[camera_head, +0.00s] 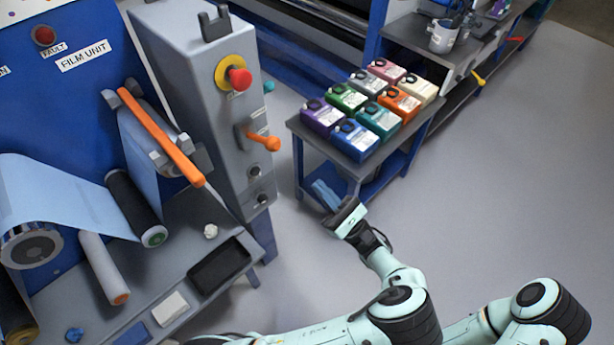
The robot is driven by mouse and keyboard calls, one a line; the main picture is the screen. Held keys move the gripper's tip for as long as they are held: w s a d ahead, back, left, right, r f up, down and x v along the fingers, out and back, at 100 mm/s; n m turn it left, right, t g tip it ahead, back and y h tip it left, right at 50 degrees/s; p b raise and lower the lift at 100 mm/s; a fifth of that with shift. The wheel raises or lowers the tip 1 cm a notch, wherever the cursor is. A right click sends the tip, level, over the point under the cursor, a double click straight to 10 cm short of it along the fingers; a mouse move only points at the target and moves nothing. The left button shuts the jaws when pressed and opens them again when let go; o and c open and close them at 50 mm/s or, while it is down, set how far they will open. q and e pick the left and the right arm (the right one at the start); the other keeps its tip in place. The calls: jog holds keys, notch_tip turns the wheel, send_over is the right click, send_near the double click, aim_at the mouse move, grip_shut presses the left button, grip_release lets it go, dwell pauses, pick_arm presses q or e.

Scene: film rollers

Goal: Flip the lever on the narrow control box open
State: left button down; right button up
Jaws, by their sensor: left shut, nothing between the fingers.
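The narrow control box (195,85) is a tall grey cabinet at the left of the head view. Its orange lever (262,141) sticks out to the right from the box's front face and ends in a round knob. My left gripper (325,194) is to the right of the box and lower in the picture than the lever, apart from both. It is shut and empty, in front of the lower part of a small table. My right gripper is not in view.
A red emergency button (239,79) on a yellow disc sits above the lever, with black knobs below. The film unit (60,100) with an orange bar stands left. A table (360,170) carries several coloured canisters. Grey floor (480,190) is free at right.

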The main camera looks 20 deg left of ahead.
pick_arm(q)
jog(key=shift+s+d+f, duration=0.1)
jog(key=shift+d, duration=0.5)
jog(key=shift+s+d+f, duration=0.1)
jog(key=shift+d, duration=0.5)
